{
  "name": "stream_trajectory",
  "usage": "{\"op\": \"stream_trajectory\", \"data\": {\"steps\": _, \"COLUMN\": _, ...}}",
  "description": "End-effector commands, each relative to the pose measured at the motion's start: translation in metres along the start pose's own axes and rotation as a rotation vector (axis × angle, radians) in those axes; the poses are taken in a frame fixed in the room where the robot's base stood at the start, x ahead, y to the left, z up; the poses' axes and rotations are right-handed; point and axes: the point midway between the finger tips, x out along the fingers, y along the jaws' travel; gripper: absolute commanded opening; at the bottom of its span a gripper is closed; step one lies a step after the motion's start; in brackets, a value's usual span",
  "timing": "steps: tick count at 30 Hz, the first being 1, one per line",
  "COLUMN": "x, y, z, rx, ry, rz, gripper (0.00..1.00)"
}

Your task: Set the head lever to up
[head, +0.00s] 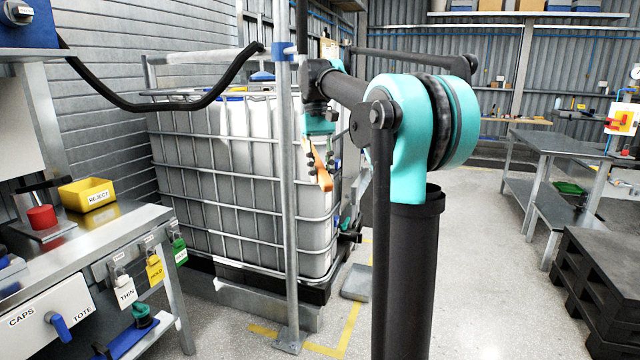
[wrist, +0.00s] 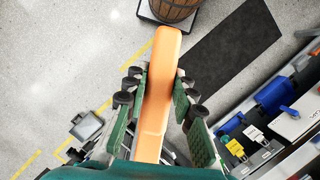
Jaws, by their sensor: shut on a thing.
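A long orange bar (head: 325,180), which looks like the head lever, hangs down and slightly to the right in front of the caged tote in the head view. It also runs between my fingers in the wrist view (wrist: 164,55), its far end free beyond the fingertips. My gripper (head: 322,158) points down and is shut on the bar; the green padded fingers lie on both sides of it in the wrist view (wrist: 160,90). The bar's mount is hidden behind my gripper, so I cannot tell where it is fixed.
The white caged tote (head: 235,190) stands behind my gripper. A grey upright pole (head: 289,220) with a blue clamp is just left of it. A bench (head: 70,250) with a yellow reject bin (head: 87,194) stands at left. Pallets (head: 600,285) are at right, with open floor between.

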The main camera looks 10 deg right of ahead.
Motion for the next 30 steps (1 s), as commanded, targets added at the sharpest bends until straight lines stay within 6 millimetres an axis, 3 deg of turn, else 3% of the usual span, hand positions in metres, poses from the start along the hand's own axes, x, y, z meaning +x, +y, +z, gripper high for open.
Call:
{"op": "stream_trajectory", "data": {"steps": 6, "x": -0.016, "y": 0.000, "z": 0.008, "rx": 0.000, "ry": -0.098, "rz": 0.000, "gripper": 0.00}}
{"op": "stream_trajectory", "data": {"steps": 16, "x": -0.017, "y": 0.000, "z": 0.009, "rx": 0.000, "ry": -0.105, "rz": 0.000, "gripper": 0.00}}
{"op": "stream_trajectory", "data": {"steps": 17, "x": -0.017, "y": 0.000, "z": 0.009, "rx": 0.000, "ry": -0.105, "rz": 0.000, "gripper": 0.29}}
{"op": "stream_trajectory", "data": {"steps": 21, "x": -0.017, "y": 0.000, "z": 0.009, "rx": 0.000, "ry": -0.105, "rz": 0.000, "gripper": 0.46}}
{"op": "stream_trajectory", "data": {"steps": 30, "x": -0.018, "y": 0.000, "z": 0.009, "rx": 0.000, "ry": -0.105, "rz": 0.000, "gripper": 0.47}}
